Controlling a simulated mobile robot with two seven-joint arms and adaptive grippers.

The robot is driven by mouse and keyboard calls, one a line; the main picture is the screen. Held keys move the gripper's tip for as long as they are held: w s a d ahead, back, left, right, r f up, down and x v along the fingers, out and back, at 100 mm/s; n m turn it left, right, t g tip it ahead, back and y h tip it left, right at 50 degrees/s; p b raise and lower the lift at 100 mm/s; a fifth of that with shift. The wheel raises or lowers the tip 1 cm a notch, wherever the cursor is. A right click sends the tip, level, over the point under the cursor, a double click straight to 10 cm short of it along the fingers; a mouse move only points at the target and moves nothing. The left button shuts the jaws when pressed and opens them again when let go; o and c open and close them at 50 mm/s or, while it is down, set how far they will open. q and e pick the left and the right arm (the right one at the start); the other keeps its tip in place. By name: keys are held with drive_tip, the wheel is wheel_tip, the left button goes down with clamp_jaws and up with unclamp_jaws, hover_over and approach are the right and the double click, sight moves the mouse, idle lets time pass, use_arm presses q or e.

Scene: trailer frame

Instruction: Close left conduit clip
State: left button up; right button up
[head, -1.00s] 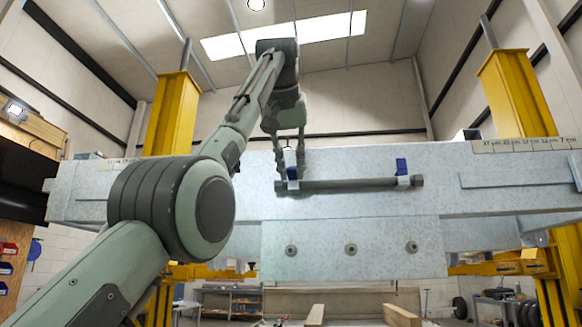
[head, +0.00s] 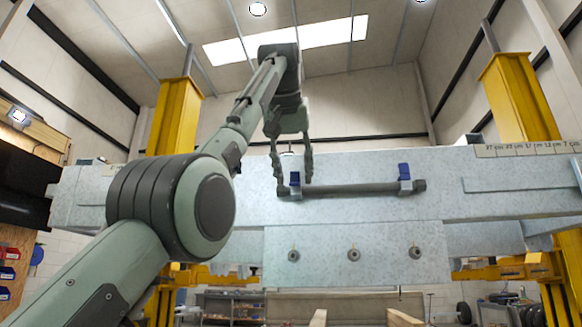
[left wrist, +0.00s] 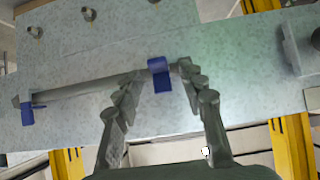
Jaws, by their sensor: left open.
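A dark grey conduit (head: 350,188) runs level along the face of the pale metal trailer beam. The left conduit clip (head: 295,180), with a blue flap, is at its left end. It also shows in the left wrist view (left wrist: 158,66), where the picture is turned over. The right clip (head: 404,172) has its blue flap standing up above the conduit. My left gripper (head: 294,184) is open, with its fingertips on either side of the left clip. The left wrist view shows the blue flap between the fingertips (left wrist: 161,70). I cannot tell whether they touch it. My right gripper is not in view.
A lower plate with three round bolts (head: 353,254) hangs below the conduit. Yellow posts (head: 174,115) stand behind the beam at left and right (head: 520,95). The beam face right of the right clip is bare up to a raised strip (head: 520,185).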

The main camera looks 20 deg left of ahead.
use_arm(q)
drive_tip(key=shift+f+t, duration=0.25)
drive_tip(key=shift+t, duration=0.05)
